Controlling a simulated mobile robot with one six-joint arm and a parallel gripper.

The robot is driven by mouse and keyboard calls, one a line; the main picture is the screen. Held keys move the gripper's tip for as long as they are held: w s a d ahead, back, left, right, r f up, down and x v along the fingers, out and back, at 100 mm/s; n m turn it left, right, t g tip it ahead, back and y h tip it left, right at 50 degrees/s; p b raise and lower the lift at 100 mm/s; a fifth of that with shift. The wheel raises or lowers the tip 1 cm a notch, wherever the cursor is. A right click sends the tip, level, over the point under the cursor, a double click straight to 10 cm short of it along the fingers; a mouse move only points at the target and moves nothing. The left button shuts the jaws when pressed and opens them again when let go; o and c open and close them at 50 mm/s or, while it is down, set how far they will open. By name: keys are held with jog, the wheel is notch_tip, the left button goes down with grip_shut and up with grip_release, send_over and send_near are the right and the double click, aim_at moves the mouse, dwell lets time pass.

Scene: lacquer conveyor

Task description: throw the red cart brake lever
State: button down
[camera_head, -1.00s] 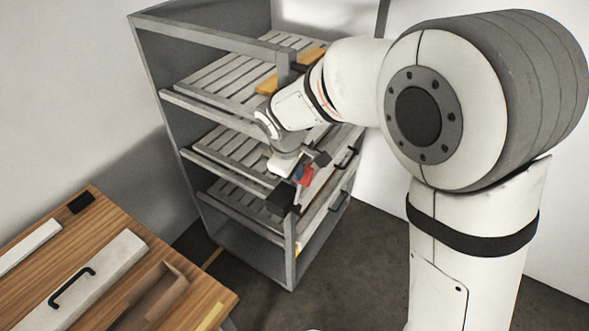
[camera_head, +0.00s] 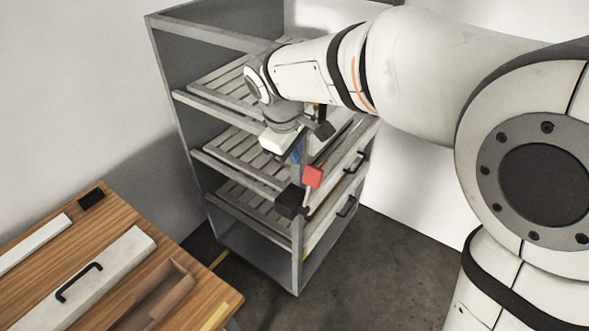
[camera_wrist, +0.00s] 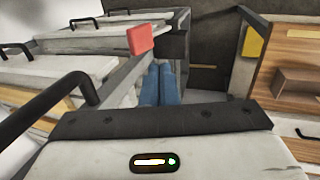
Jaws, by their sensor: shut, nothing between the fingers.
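The red cart brake lever has a flat red head (camera_head: 313,177) on a short pale shaft, beside a black block (camera_head: 291,201) at the cart's front post. The red head also shows in the wrist view (camera_wrist: 140,40), beyond and slightly left of my fingers. My gripper (camera_head: 297,155) has blue fingers and is just above and left of the red head in the head view, partly hidden by the wrist. In the wrist view its fingers (camera_wrist: 158,84) are side by side, shut and empty. I cannot tell whether they touch the lever.
A wooden table (camera_head: 105,205) at lower left holds a white drawer-like panel with a black handle (camera_head: 79,282) and an open wooden tray (camera_head: 155,295). Dark floor is clear at right.

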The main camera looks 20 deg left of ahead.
jog(key=c, duration=2.2)
grip_release()
jog(key=shift+r, duration=0.5)
jog(key=c, duration=2)
grip_release()
jog(key=shift+d, duration=0.1)
jog(key=o, duration=0.6)
jog(key=s+d+f+m+g+y+b, duration=0.1)
jog(key=s+f+m+g, duration=0.1)
jog(key=f+m+g, duration=0.1)
jog(key=s+d+f+m+g+y+b, duration=0.1)
jog(key=s+d+f+m+g, duration=0.1)
jog(key=f, duration=0.4)
jog(key=s+m+g, duration=0.1)
jog(key=m, duration=0.1)
jog(key=shift+s+d+f+m, duration=0.15)
jog(key=shift+d+f+m, duration=0.1)
jog(key=shift+m, duration=0.15)
jog(key=m+t+y+b, duration=0.65)
jog(key=m+y, duration=0.95)
jog(key=m, duration=1.6)
send_near(314, 174)
jog(key=a+f+t+p, duration=0.2)
jog(key=a, duration=0.1)
jog(key=x, duration=0.7)
jog(key=shift+w+a+r+p, duration=0.15)
jog(key=shift+w+r+p, duration=0.15)
jog(key=shift+w+r, duration=0.05)
